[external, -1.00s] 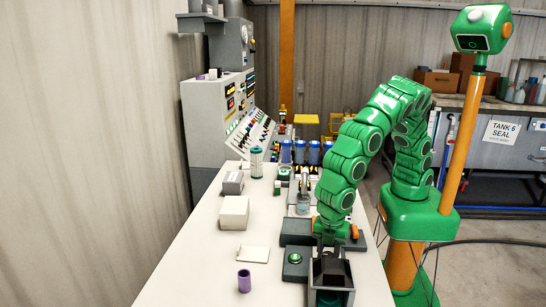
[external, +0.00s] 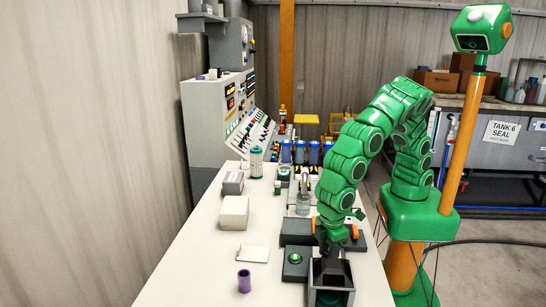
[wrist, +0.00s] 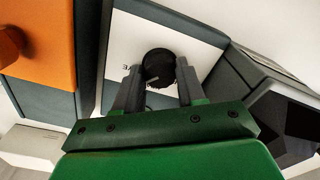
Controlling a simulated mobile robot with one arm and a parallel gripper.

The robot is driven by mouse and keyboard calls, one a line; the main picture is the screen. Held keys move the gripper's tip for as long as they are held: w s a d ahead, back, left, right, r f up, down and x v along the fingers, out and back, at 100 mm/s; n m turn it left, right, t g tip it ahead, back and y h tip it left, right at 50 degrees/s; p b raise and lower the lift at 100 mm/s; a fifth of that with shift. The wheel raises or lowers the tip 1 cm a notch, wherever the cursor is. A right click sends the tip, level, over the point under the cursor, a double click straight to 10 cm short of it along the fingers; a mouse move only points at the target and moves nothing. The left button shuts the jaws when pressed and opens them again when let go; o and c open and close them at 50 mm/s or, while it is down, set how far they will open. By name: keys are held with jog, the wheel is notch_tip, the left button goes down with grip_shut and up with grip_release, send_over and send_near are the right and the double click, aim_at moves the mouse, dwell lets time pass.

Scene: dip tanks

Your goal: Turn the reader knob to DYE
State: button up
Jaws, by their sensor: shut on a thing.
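The reader knob (wrist: 158,64) is round and black with a short pale pointer line. It sits on a white label plate (wrist: 130,25) in the wrist view. My gripper (wrist: 161,78) is shut on the knob, one finger on each side. Small dark lettering beside the knob is partly covered, and I cannot read which word the pointer faces. In the external view my gripper (external: 330,245) is low over the bench behind a dark open-topped box, and the knob is hidden there.
An orange part (wrist: 38,40) lies left of the plate in the wrist view, and a dark housing (wrist: 270,90) is close on the right. In the external view a green button box (external: 295,262) and purple cup (external: 244,281) stand to the left on the white bench (external: 195,280).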

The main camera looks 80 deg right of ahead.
jog(key=shift+r+m, duration=0.1)
jog(key=shift+m, duration=1.3)
jog(key=o, duration=1.1)
jog(key=shift+c, duration=0.2)
jog(key=shift+r, duration=0.1)
jog(key=shift+r, duration=3.75)
